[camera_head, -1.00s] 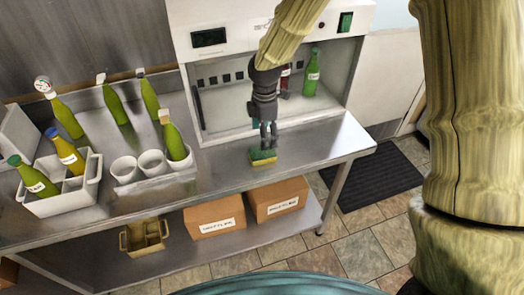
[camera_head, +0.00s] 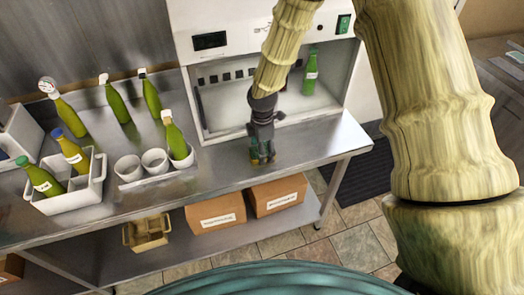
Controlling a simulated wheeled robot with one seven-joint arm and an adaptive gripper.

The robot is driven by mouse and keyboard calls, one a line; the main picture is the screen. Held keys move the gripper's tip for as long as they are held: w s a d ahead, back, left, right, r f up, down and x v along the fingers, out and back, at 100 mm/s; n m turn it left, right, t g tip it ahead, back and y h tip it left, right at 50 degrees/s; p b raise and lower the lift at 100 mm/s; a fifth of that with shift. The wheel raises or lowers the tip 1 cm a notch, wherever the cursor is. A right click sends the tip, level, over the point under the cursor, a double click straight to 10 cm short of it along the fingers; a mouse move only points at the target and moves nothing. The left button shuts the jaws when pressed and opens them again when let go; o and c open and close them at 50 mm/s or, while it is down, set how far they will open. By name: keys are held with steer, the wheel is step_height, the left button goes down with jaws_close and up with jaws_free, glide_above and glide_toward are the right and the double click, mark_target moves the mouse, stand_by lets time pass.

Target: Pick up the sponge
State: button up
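The sponge (camera_head: 255,155), green and yellow, is on the steel worktop (camera_head: 225,170) in front of the white cabinet. My gripper (camera_head: 262,159) points down at it from above, with its fingers overlapping the sponge in the picture. The fingers hide part of the sponge. I cannot tell whether they press on it or only stand around it. No clear gap shows between the sponge and the worktop.
The white cabinet (camera_head: 210,75) with an open bay stands just behind, with a green bottle (camera_head: 310,72) inside. A holder with white cups (camera_head: 155,161) and a bottle is to the left. A white crate (camera_head: 60,205) of bottles stands farther left. The worktop's right end is clear.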

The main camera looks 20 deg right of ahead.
steer(key=shift+f, duration=0.55)
steer(key=c, duration=0.7)
steer(key=shift+c, duration=0.3)
steer(key=shift+r, duration=0.15)
steer(key=shift+r+b, duration=0.65)
steer(key=shift+r, duration=0.3)
steer(key=shift+s+a+r+b, duration=0.2)
steer(key=shift+a+r+b, duration=0.15)
steer(key=shift+r+b, duration=0.25)
steer(key=s+a+b, duration=0.1)
steer(key=s+a, duration=0.1)
steer(key=a, duration=0.2)
steer(key=s+a+r+b, duration=0.1)
steer(key=s+a+b, duration=0.1)
steer(key=s+a, duration=0.1)
steer(key=s+a+b, duration=0.1)
steer(key=s+a, duration=0.1)
steer(key=a, duration=0.3)
steer(key=shift+s+r, duration=0.25)
steer(key=shift+s+a+r+b, duration=0.1)
steer(key=shift+s+a+b, duration=0.2)
steer(key=shift+a, duration=0.15)
